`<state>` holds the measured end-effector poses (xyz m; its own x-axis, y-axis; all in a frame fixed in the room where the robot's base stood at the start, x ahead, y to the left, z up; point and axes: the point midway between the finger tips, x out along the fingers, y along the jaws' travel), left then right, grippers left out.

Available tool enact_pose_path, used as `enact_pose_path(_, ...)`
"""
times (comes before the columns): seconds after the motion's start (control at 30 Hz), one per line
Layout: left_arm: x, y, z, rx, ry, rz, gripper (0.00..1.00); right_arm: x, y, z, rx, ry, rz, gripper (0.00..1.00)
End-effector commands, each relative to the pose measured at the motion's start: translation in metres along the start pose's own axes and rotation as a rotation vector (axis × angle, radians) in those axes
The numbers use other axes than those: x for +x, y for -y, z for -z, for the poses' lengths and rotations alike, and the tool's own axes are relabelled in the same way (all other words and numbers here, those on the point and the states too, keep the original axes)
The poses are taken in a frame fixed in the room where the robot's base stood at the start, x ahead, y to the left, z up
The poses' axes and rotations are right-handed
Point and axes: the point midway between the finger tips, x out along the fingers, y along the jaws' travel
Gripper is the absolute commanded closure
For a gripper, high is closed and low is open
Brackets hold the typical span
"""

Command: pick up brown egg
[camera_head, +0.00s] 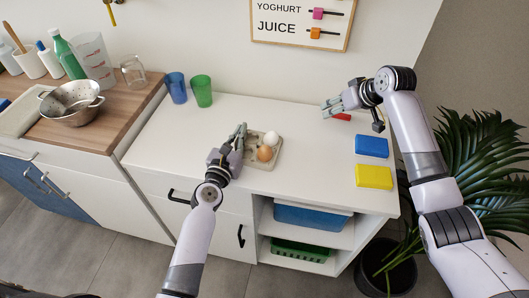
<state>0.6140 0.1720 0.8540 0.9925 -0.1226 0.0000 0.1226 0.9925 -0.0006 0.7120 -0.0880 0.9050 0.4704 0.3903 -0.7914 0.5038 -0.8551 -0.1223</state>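A brown egg (264,153) sits in a pale egg tray (276,161) on the white counter. A white egg (271,138) sits behind it in the same tray. My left gripper (241,129) is at the tray's left side, pointing away from me, to the left of the brown egg and apart from it. Its fingers are seen almost edge-on, so their opening is unclear. My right gripper (326,107) is over the back right of the counter, beside a small red object (342,117) partly hidden by it. Its fingers look spread and empty.
A blue block (371,146) and a yellow block (374,177) lie at the counter's right. Blue (176,88) and green (201,91) cups stand at the back left. A metal colander (72,104) sits on the wooden worktop. The counter between the tray and blocks is clear.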

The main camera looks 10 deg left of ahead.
Motion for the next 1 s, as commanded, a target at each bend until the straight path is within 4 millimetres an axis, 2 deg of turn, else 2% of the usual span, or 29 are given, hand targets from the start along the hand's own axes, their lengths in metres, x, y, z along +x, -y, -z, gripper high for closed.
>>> enact_pose_path(0.03,0.000,-0.001,0.001,0.001,-0.002,-0.001,1.00,-0.007,0.039,0.008,-0.034,0.046,0.046,0.60)
enact_pose_path(0.1,0.000,-0.001,0.001,0.001,-0.002,-0.001,1.00,-0.018,0.085,0.008,-0.074,0.127,0.095,0.60)
enact_pose_path(0.2,0.000,-0.001,0.001,0.001,-0.002,-0.001,1.00,-0.035,0.138,0.002,-0.134,0.236,0.135,0.60)
enact_pose_path(0.33,0.000,-0.001,0.001,0.001,-0.002,-0.001,1.00,-0.056,0.181,-0.010,-0.202,0.348,0.148,0.60)
enact_pose_path(0.47,0.000,-0.001,0.001,0.001,-0.002,-0.001,1.00,-0.068,0.202,-0.019,-0.241,0.414,0.144,0.60)
enact_pose_path(0.57,0.000,-0.001,0.001,0.001,-0.002,-0.001,1.00,-0.066,0.208,-0.025,-0.252,0.436,0.142,0.60)
enact_pose_path(0.8,0.000,0.000,0.001,0.001,-0.002,0.000,1.00,-0.030,0.211,-0.044,-0.252,0.442,0.142,0.60)
enact_pose_path(1.0,0.000,0.000,0.001,0.000,-0.002,0.000,1.00,-0.012,0.213,-0.051,-0.253,0.438,0.142,0.60)
